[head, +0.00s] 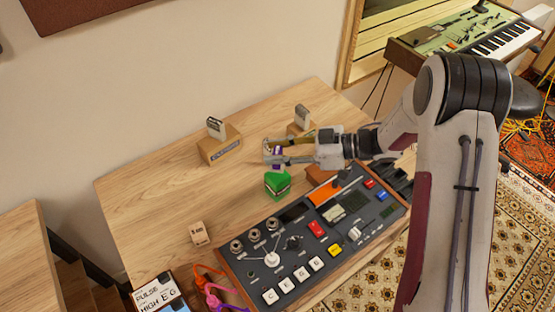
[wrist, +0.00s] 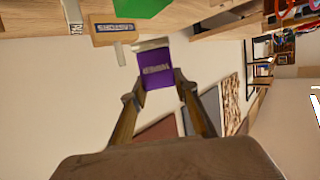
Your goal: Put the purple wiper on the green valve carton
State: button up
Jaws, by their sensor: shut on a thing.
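The purple wiper (head: 278,151) is between the fingertips of my gripper (head: 269,152). In the wrist view the wiper (wrist: 157,72) has pale lettering and a white edge at its far end, and both fingers of my gripper (wrist: 159,94) close on its sides. The green valve carton (head: 278,182) stands on the table just in front of the gripper in the head view, apart from it. A bright green patch, probably the carton (wrist: 142,7), shows at the top of the wrist view. The fingers hide part of the wiper in the head view.
Two wooden blocks holding cards (head: 220,142) (head: 299,124) stand behind on the table (head: 150,190). A control console (head: 262,287) lies in front of the carton. A small wooden block (head: 199,233) sits at left. The table's left part is clear.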

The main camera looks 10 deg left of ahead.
jog(key=shift+f, duration=1.85)
jog(key=shift+f, duration=0.15)
jog(key=o, duration=1.1)
jog(key=shift+d+r, duration=0.3)
jog(key=shift+d, duration=0.15)
jog(key=v, duration=1.1)
